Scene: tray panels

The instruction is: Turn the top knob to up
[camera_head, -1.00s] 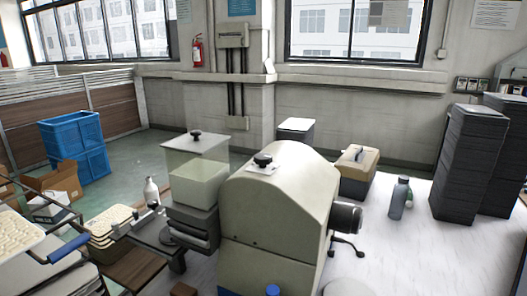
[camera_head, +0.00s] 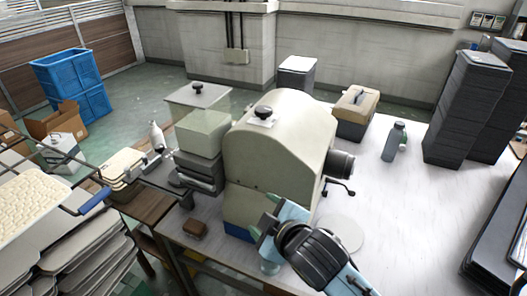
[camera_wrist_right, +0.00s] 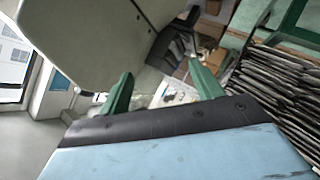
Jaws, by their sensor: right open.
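A beige machine (camera_head: 272,150) with a domed top stands on the table. A black knob (camera_head: 263,112) sits on a small white plate on its top. Which way the knob points is too small to tell. A second black knob (camera_head: 197,88) is on the flat lid of the clear box to the left. My right gripper (camera_head: 268,240) is low in front of the machine, well below the top knob. It is open, with its green fingers apart and nothing between them in the right wrist view (camera_wrist_right: 162,88). My left gripper is not in view.
A crank handle (camera_head: 340,188) sticks out on the machine's right side. A grey bottle (camera_head: 393,142), a tan-topped box (camera_head: 355,110) and tall dark stacks (camera_head: 465,110) stand to the right. Trays (camera_head: 75,250) are piled at left. The white table right of the machine is mostly clear.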

